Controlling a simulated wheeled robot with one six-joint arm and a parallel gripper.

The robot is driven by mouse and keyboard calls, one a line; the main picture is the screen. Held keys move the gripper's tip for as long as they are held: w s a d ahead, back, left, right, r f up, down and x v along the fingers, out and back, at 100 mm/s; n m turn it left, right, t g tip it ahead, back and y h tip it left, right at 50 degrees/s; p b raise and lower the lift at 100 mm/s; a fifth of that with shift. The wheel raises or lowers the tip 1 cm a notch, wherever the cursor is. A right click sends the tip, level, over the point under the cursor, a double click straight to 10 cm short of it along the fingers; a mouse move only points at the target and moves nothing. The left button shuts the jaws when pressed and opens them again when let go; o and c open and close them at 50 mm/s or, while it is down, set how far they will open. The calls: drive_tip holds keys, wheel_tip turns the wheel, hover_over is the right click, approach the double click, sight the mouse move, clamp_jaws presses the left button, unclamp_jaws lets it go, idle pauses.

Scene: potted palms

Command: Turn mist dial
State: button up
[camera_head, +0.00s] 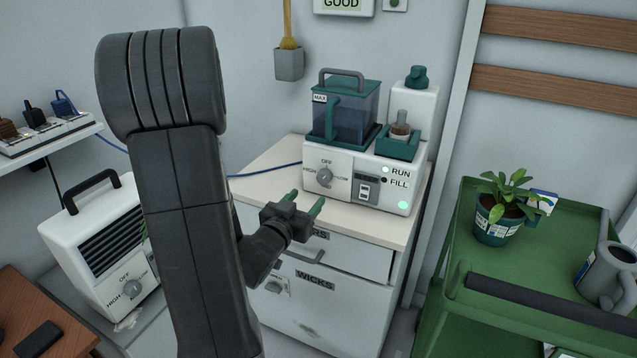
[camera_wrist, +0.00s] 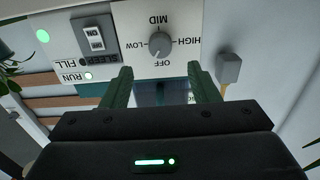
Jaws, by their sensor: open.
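The dial (camera_head: 324,177) is a grey knob on the front of a white machine (camera_head: 389,189) with a dark-teal tank. OFF is printed above it, HIGH to its left and LOW to its right. In the wrist view the knob (camera_wrist: 160,45) appears upside down, with OFF below it and MID above; its pointer seems to be towards OFF, though it is small. My gripper (camera_head: 305,200) is open and empty, in front of and below the dial, apart from it. In the wrist view my green fingers (camera_wrist: 160,70) stand either side of the dial's line.
The machine stands on a cream-topped cabinet (camera_head: 376,222) with drawers. A green cart (camera_head: 453,238) holds a potted plant (camera_head: 497,220).

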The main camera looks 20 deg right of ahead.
sight(322, 180)
drive_tip(key=x, duration=0.8)
drive_tip(key=shift+w+d, duration=0.25)
drive_tip(key=c, duration=1)
